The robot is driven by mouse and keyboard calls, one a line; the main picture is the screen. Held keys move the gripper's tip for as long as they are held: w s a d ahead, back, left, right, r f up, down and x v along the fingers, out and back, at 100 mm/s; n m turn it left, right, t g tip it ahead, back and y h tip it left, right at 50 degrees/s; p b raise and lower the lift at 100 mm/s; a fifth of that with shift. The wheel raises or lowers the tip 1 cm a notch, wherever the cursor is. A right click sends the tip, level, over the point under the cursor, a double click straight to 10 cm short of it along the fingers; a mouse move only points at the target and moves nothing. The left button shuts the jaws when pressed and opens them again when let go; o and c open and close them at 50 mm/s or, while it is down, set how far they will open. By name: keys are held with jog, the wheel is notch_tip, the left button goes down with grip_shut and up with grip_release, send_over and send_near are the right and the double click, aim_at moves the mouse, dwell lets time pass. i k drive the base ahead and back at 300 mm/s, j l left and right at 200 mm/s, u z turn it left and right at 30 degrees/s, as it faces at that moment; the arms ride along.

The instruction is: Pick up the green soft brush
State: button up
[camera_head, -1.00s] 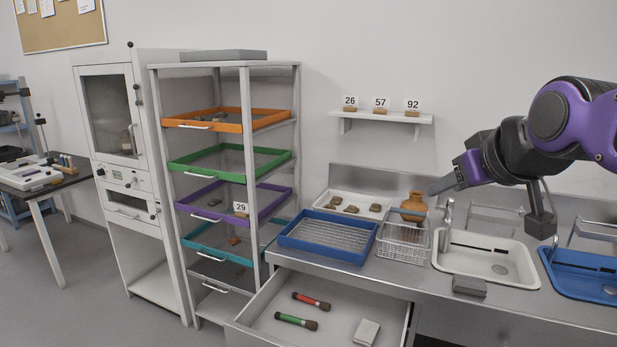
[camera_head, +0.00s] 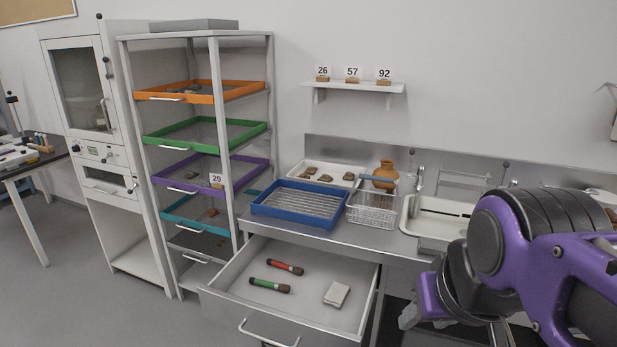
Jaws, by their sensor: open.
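The green soft brush (camera_head: 269,285) lies flat in the open drawer (camera_head: 222,290), its dark bristle end to the right. A red brush (camera_head: 285,267) lies just behind it, apart from it. My gripper (camera_head: 408,318) is at the lower right, outside the drawer and to the right of the brushes. It is empty and open; its fingertips show only partly, and my purple and black arm hides the area behind it.
A pale block (camera_head: 336,294) lies in the drawer right of the brushes. The blue rack tray (camera_head: 258,209) and wire basket (camera_head: 372,216) stand on the counter above. A rack of coloured trays (camera_head: 205,134) stands left. The drawer's front has a handle (camera_head: 268,335).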

aim_at(283, 288)
jog(key=u, duration=0.7)
jog(key=j+z, duration=0.35)
jog(key=j, duration=0.4)
